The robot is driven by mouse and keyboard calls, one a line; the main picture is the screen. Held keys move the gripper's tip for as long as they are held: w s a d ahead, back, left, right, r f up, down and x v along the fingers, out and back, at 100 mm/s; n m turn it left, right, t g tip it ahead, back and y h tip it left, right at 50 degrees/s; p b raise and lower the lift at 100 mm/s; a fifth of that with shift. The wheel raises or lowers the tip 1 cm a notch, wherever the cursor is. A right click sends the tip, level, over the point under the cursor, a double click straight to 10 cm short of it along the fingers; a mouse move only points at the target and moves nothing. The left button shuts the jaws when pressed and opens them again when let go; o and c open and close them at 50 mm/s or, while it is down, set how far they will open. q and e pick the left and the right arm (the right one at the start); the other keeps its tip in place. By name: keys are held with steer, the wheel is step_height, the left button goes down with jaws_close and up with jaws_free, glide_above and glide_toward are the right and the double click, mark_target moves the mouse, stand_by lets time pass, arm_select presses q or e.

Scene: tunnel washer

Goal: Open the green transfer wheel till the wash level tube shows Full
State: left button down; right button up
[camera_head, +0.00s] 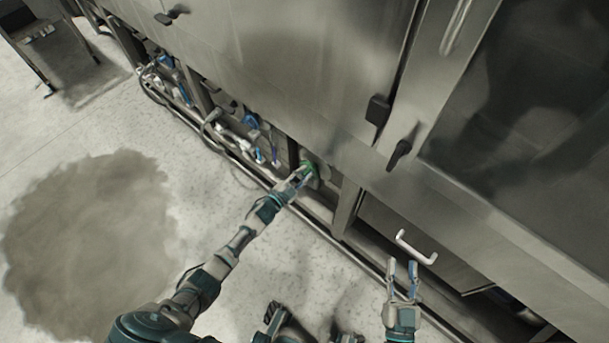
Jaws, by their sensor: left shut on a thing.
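The green transfer wheel (311,168) sits low under the washer's steel body, mostly hidden behind my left gripper. My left gripper (302,175) is at the wheel and shut on it, with the arm stretched out from the lower left. My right gripper (403,268) is open and empty, its two fingers apart, in front of the steel panel with the white handle. I cannot make out the wash level tube in this view.
Pipes and blue-handled valves (250,121) run low along the washer to the left of the wheel. A white handle (415,247) sticks out near my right gripper. A dark wet patch (90,240) lies on the otherwise clear floor at left.

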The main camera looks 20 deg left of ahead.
arm_select(q)
steer(key=shift+w+a+r+n, duration=0.2)
steer(key=shift+a+n, duration=0.15)
steer(key=shift+n, duration=0.25)
arm_select(e)
steer(key=shift+f, duration=0.25)
arm_select(q)
steer(key=shift+f, duration=0.1)
arm_select(e)
steer(key=shift+w+f+g, duration=0.1)
steer(key=shift+w+g, duration=0.05)
steer(key=shift+g, duration=0.15)
arm_select(q)
steer(key=c, duration=1)
jaws_free()
steer(key=shift+f, duration=0.1)
steer(key=shift+s, duration=0.1)
arm_select(e)
steer(key=shift+a, duration=0.1)
arm_select(q)
steer(key=shift+s+f, duration=0.1)
steer(key=shift+s, duration=0.1)
steer(key=v, duration=1.1)
steer(key=shift+s+a, duration=0.2)
